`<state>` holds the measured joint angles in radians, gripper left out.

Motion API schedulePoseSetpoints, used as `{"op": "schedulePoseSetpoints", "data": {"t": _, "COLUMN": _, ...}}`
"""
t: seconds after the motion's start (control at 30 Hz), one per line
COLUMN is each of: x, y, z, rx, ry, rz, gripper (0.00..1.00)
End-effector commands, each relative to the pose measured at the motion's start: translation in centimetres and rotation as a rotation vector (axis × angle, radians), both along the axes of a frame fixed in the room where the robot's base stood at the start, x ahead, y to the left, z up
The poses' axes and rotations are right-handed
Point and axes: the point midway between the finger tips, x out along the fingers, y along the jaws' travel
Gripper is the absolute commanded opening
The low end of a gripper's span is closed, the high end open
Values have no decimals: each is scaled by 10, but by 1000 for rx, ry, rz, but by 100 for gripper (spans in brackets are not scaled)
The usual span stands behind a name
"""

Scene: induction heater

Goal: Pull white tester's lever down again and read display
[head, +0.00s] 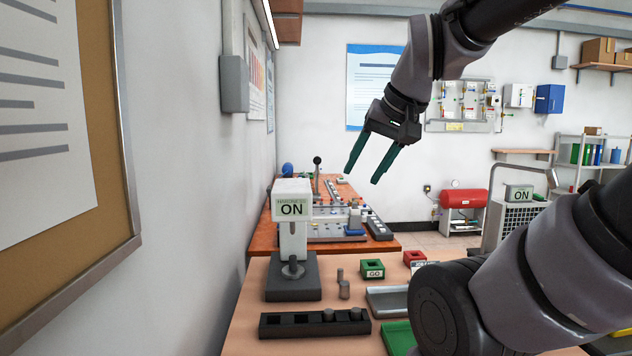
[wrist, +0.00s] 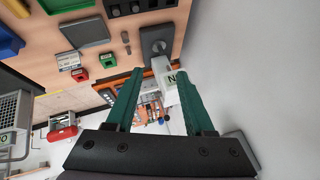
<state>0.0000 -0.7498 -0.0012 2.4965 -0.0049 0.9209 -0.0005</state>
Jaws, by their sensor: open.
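The white tester (head: 293,238) stands upright on its dark base on the near bench, against the left wall. My gripper (head: 363,175) is open and empty, above and right of the tester, apart from the knob. In the wrist view the tester's white head (wrist: 167,83) shows between and beyond my open fingers (wrist: 161,72), its display partly hidden.
A black block with several holes (head: 315,323), a small grey peg (head: 344,290), a green GO box (head: 373,269) and a red box (head: 414,259) lie on the near bench. A second bench with equipment stands behind. The wall is close on the left.

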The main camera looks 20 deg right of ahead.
Motion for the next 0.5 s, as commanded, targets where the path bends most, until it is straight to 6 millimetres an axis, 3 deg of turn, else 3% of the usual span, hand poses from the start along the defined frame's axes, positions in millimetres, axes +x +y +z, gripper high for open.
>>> {"op": "schedulePoseSetpoints", "data": {"t": 0.03, "x": 2, "y": 0, "z": 2, "rx": 0, "ry": 1, "rz": 1, "gripper": 29}}
{"op": "schedulePoseSetpoints", "data": {"t": 0.1, "x": 8, "y": -1, "z": 9, "rx": -4, "ry": 7, "rz": 6, "gripper": 2}}
{"op": "schedulePoseSetpoints", "data": {"t": 0.13, "x": 13, "y": -1, "z": 13, "rx": -5, "ry": 11, "rz": 10, "gripper": 0}}
{"op": "schedulePoseSetpoints", "data": {"t": 0.27, "x": 48, "y": -4, "z": 45, "rx": -22, "ry": 44, "rz": 32, "gripper": 0}}
{"op": "schedulePoseSetpoints", "data": {"t": 0.5, "x": 143, "y": -17, "z": 105, "rx": -72, "ry": 128, "rz": 74, "gripper": 0}}
